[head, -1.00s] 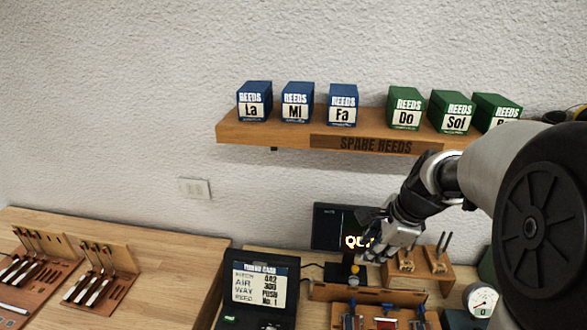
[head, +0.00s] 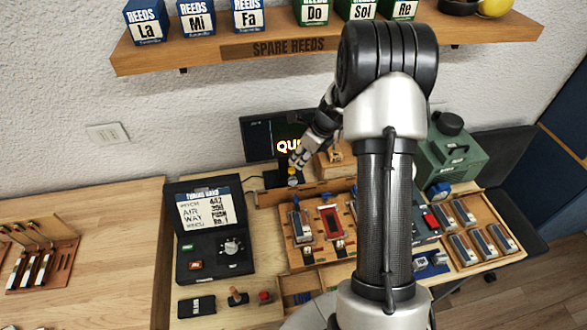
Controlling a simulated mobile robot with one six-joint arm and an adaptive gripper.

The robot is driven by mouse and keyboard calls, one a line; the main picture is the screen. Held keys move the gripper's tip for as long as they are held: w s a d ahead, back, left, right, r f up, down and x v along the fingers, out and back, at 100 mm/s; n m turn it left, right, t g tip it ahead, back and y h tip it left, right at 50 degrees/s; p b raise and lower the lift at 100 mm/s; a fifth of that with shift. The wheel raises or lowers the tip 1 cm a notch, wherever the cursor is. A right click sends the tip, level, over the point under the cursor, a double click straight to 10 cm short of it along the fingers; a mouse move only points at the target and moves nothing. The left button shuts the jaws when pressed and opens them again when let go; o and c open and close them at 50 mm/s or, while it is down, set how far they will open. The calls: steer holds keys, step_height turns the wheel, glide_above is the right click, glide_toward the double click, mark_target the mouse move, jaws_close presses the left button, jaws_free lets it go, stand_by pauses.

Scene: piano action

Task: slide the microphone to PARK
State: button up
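My gripper (head: 301,157) is at the back of the bench, in front of the dark screen (head: 262,140) and partly covering its lit text. Its fingers point down, just above a small dark piece with a yellow-orange top (head: 292,175). This piece may be the microphone, but it is too small to be sure. I cannot tell whether the fingers touch it, or how far apart they are. No PARK label is readable. My arm hides part of the bench to the right of the gripper.
A wooden tray of reed parts (head: 290,252) lies in front of the gripper. An open black tuning case (head: 212,240) stands left, a green case (head: 447,150) right. The spare reeds shelf (head: 200,52) hangs above, with blue and green boxes.

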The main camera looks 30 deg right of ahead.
mark_target(292, 169)
steer(key=b+x, duration=0.1)
steer(key=x, duration=0.6)
steer(key=shift+w+f, duration=0.1)
steer(key=shift+f, duration=0.15)
steer(key=shift+c, duration=0.3)
jaws_close()
